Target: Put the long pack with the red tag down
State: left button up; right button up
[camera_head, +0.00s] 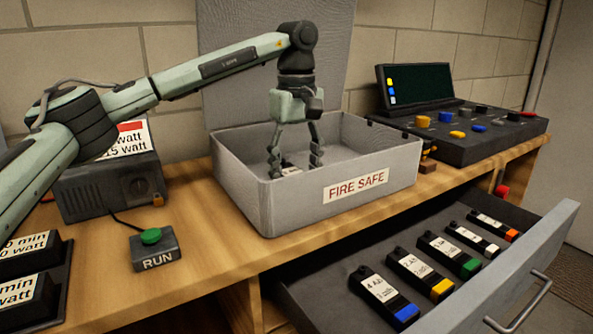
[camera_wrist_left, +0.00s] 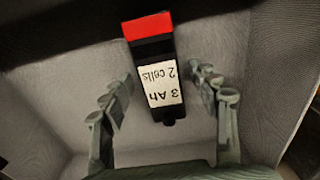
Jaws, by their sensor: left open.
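The long black pack (camera_wrist_left: 157,70) with a red end lies inside the grey fire safe box (camera_head: 393,160), seemingly on its floor. Its white label reads "3 Ah 2 cells". In the head view only a bit of the pack's label (camera_head: 291,171) shows between the fingers, behind the box's front wall. My left gripper (camera_head: 295,163) points down into the box and is open. In the left wrist view its fingers (camera_wrist_left: 162,82) stand on either side of the pack, with a gap on both sides. My right gripper is not in view.
The box's lid (camera_head: 240,95) stands open behind it. An open drawer (camera_head: 455,304) at the right holds several packs with coloured ends. A RUN button box (camera_head: 153,252) is left of the safe, and a control console (camera_head: 465,135) stands at the right.

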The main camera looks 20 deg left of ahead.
pick_arm(q)
notch_tip(320, 180, up, 8)
jog(key=shift+r, duration=0.1)
notch_tip(320, 180, up, 4)
jog(key=shift+f+p, duration=0.1)
jog(key=shift+p, duration=0.35)
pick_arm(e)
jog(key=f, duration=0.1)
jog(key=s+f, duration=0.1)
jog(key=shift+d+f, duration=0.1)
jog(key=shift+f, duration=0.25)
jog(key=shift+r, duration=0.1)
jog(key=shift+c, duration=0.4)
